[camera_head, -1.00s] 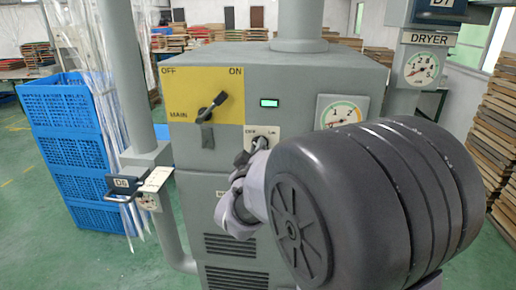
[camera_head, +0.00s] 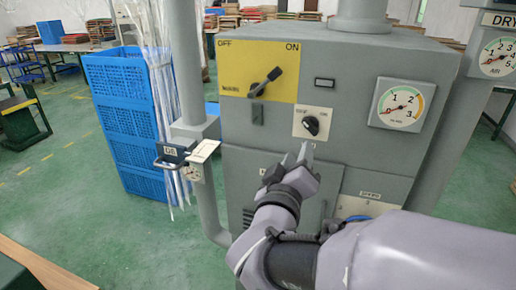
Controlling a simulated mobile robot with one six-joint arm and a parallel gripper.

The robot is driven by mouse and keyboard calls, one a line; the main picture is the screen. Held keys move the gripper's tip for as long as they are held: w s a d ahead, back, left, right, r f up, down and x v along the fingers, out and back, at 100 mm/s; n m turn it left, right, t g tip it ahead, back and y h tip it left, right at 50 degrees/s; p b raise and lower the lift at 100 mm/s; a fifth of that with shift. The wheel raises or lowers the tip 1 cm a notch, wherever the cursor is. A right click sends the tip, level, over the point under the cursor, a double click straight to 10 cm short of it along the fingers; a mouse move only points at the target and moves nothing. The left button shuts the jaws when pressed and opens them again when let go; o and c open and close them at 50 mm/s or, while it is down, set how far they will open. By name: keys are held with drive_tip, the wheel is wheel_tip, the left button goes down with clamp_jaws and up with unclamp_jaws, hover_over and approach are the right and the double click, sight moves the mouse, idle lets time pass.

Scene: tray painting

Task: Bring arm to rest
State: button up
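My gripper (camera_head: 301,156) is in front of the grey machine cabinet (camera_head: 232,170), a little below the small black OFF/ON knob (camera_head: 311,125) and apart from it. Its fingertips point up towards the knob and look close together; whether they are shut is unclear. Nothing shows between them. My arm comes in from the lower right and hides part of the cabinet's lower front. The main lever (camera_head: 265,82) on the yellow OFF/ON plate (camera_head: 232,62) tilts up towards ON. The small indicator window (camera_head: 325,84) is dark.
A pressure gauge (camera_head: 401,103) is at the cabinet's right, and an air gauge (camera_head: 497,57) is on the dryer beyond. A grey post (camera_head: 187,70) with a handle (camera_head: 174,156) and blue stacked crates (camera_head: 126,125) stand left. Green floor (camera_head: 90,215) is open at lower left.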

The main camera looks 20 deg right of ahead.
drive_tip(key=b+v, duration=0.1)
drive_tip(key=v, duration=0.2)
drive_tip(key=shift+s+f, duration=0.1)
drive_tip(key=shift+f, duration=0.05)
drive_tip(key=a+f+m+y, duration=0.2)
drive_tip(key=a+f+y, duration=0.2)
drive_tip(key=a+y, duration=0.65)
drive_tip(key=s+f+m+g, duration=0.2)
drive_tip(key=s+f+g, duration=0.2)
drive_tip(key=s, duration=0.4)
drive_tip(key=s+f+m+g+y, duration=0.1)
drive_tip(key=s+f+m+g, duration=0.1)
drive_tip(key=s+f+g, duration=0.3)
drive_tip(key=s+b, duration=0.1)
drive_tip(key=s, duration=0.2)
drive_tip(key=shift+s+d+f+m, duration=0.35)
drive_tip(key=shift+f+m, duration=0.05)
